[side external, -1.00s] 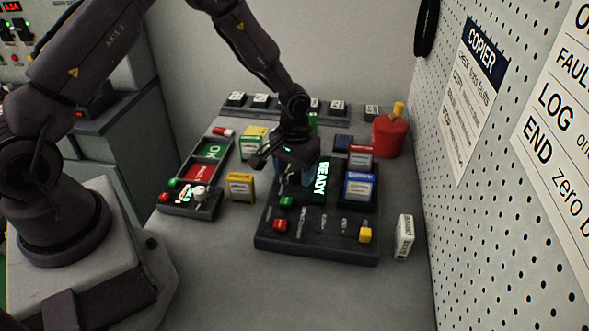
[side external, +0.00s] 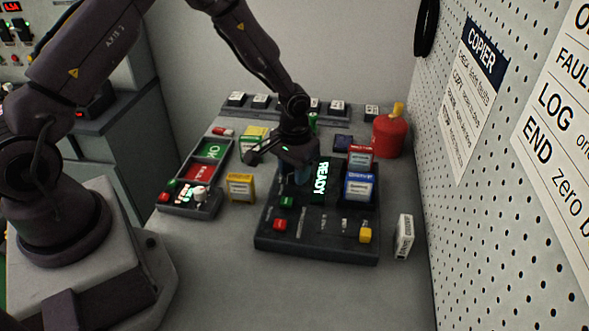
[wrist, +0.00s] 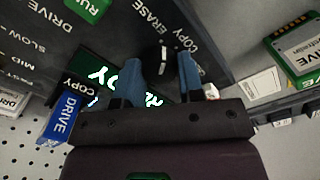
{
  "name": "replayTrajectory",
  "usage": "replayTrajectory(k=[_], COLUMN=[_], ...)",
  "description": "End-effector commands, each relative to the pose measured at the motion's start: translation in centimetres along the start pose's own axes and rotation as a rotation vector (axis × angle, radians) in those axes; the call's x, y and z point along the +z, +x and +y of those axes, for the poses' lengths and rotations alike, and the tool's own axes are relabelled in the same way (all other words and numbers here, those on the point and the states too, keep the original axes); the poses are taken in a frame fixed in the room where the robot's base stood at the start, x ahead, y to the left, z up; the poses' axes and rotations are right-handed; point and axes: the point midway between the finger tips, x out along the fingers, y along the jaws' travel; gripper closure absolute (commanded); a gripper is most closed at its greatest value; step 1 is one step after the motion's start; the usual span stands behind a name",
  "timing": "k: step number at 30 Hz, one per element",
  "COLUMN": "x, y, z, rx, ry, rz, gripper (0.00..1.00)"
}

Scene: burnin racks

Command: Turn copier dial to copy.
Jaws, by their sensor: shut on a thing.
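The copier (side external: 267,243) is a dark panel unit on the bench, with a green READY display (side external: 321,180). Its black round dial (wrist: 157,66) has a white mark and shows in the wrist view, with COPY and ERASE printed beside it. The mark points toward the top of the wrist picture, near the lettering. My gripper (wrist: 160,78) has one blue finger on each side of the dial and is shut on it. In the side view my gripper (side external: 296,176) is down at the copier, left of the display, and hides the dial.
A blue cartridge (side external: 358,188) and a red-topped one (side external: 360,155) stand upright right of the display. Small red (side external: 280,224) and yellow (side external: 365,235) knobs are at the copier's front. A yellow cartridge (side external: 240,188) stands left, and a white box (side external: 404,237) stands right.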

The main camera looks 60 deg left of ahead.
Motion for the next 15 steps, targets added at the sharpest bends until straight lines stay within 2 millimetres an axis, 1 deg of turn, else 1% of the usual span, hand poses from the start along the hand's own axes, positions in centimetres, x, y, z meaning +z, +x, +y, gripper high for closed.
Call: replayTrajectory(k=[15], x=[0.12], y=[-0.01], z=[-0.02], rx=[-0.001], ry=[0.422], rz=[-0.005], gripper=[0.88])
